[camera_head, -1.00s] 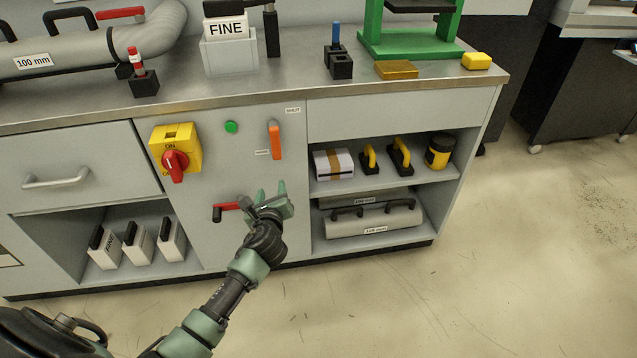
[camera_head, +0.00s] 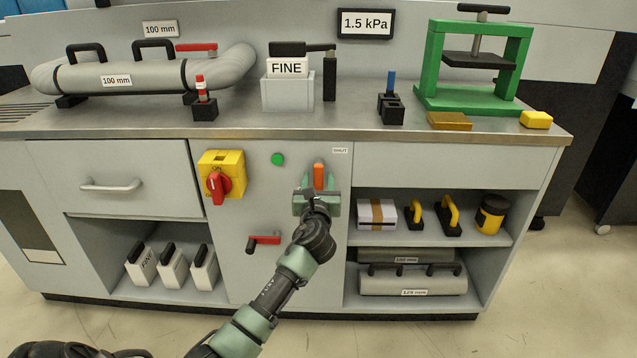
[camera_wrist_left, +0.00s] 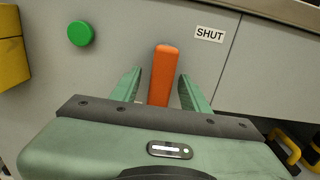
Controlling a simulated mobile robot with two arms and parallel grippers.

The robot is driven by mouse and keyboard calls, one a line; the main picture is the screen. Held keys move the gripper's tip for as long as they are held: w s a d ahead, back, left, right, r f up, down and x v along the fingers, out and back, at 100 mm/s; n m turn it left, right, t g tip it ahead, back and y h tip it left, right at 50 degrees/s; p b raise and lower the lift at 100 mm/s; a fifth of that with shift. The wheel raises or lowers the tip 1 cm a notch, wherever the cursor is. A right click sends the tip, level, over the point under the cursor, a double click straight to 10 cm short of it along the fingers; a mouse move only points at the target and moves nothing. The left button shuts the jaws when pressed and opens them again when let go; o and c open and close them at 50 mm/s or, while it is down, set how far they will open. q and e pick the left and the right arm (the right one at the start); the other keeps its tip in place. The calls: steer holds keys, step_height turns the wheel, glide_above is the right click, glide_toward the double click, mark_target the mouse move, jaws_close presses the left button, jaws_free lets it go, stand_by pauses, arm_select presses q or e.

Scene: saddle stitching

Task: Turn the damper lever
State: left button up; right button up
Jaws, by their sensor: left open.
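The orange damper lever (camera_head: 319,174) stands upright on the grey cabinet front, just below and left of the SHUT label (camera_head: 340,151). My left gripper (camera_head: 318,188) is open in front of it. In the left wrist view the orange lever (camera_wrist_left: 163,76) shows between the two green fingers of the gripper (camera_wrist_left: 158,88), with a gap on each side. The lower end of the lever is hidden behind the gripper body. The SHUT label (camera_wrist_left: 209,34) is up and to the right there. My right gripper is not in view.
A yellow box with a red rotary switch (camera_head: 218,187) and a green button (camera_head: 278,159) are left of the lever. A red-handled crank (camera_head: 264,240) is below. Open shelves with blocks and yellow-handled tools lie right. A display (camera_head: 366,23) reads 1.5 kPa.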

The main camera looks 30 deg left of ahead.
arm_select(q)
jaws_close()
steer(key=shift+d, duration=0.1)
stand_by(1.3)
